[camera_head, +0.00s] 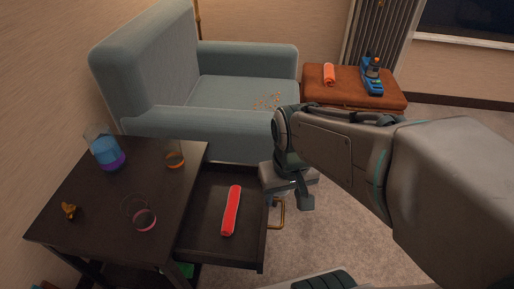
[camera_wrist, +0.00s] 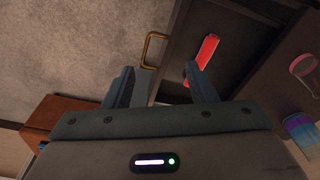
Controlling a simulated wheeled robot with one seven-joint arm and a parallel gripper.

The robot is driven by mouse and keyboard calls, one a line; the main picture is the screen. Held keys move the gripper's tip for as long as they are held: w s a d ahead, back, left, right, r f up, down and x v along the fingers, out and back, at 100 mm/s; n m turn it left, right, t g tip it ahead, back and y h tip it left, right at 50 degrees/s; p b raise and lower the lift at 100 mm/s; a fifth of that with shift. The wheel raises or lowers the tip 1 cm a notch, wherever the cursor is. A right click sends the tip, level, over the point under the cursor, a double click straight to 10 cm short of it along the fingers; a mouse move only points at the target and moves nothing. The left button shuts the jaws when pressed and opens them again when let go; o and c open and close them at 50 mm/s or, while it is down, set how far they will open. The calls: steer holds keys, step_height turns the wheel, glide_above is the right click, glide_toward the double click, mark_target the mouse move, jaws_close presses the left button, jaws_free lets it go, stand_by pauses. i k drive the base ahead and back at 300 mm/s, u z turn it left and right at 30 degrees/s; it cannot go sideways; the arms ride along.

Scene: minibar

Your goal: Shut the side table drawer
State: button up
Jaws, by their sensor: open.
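The dark side table (camera_head: 108,178) stands at the left in the head view. Its drawer (camera_head: 257,245) is pulled out to the right, with a red roll (camera_head: 231,211) lying inside. A brass handle (camera_head: 280,213) is on the drawer's front. My gripper (camera_head: 299,192) is beside the drawer front, near the handle. The handle (camera_wrist: 151,50) and the red roll (camera_wrist: 208,47) show beyond the fingertips. I cannot tell whether a finger touches the drawer.
A pale blue armchair (camera_head: 240,93) is behind. A brown ottoman (camera_head: 350,97) stands farther back. Carpet is clear right of the drawer.

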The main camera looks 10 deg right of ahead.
mark_target(200, 240)
steer(key=u, duration=1.5)
steer(key=k, duration=0.45)
steer(key=z, duration=1.15)
